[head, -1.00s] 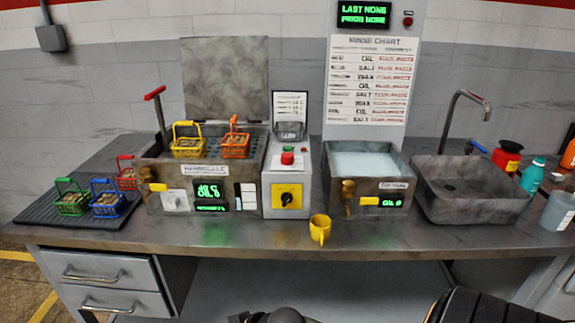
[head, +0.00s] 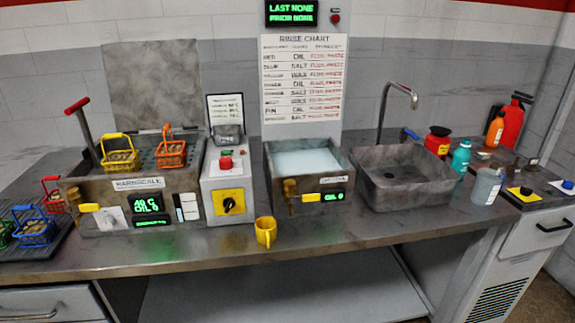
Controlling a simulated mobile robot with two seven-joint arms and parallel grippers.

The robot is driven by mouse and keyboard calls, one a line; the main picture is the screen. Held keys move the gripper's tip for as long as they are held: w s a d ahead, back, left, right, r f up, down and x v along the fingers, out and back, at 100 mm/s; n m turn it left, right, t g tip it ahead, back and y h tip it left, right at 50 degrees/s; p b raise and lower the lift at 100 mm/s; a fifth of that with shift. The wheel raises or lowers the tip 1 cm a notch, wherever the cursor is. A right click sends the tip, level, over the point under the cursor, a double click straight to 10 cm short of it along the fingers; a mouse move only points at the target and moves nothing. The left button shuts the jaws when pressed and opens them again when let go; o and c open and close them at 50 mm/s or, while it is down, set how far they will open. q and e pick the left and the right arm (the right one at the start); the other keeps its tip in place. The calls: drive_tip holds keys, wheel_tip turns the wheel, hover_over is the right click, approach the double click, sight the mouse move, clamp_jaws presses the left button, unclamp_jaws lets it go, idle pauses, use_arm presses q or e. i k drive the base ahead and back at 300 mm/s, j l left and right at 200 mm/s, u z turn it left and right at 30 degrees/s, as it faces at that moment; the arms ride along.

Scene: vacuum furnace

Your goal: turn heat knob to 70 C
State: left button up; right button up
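The left tank (head: 80,208) has a grey knob on a pale square plate (head: 111,217) low on its front. Beside it a green display (head: 149,204) seems to read 40 C above a line starting with OIL. A black rotary knob (head: 229,204) sits on a yellow plate on the grey control box right of this tank. No label shows clearly which knob sets heat. Neither of my grippers is in view.
A yellow mug (head: 266,232) stands near the counter's front edge, below the control box. Yellow (head: 121,156) and orange (head: 171,152) baskets sit on the left tank. A water-filled tank (head: 300,184), sink (head: 405,182) and several bottles stand to the right.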

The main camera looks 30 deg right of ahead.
sight(225, 164)
drive_tip(key=i+l+z, duration=0.1)
drive_tip(key=i+z, duration=0.7)
drive_tip(key=i+j, duration=0.1)
drive_tip(key=i, duration=0.5)
drive_tip(key=k+l+u, duration=0.3)
drive_tip(key=k+l, duration=0.2)
drive_tip(key=k, duration=0.15)
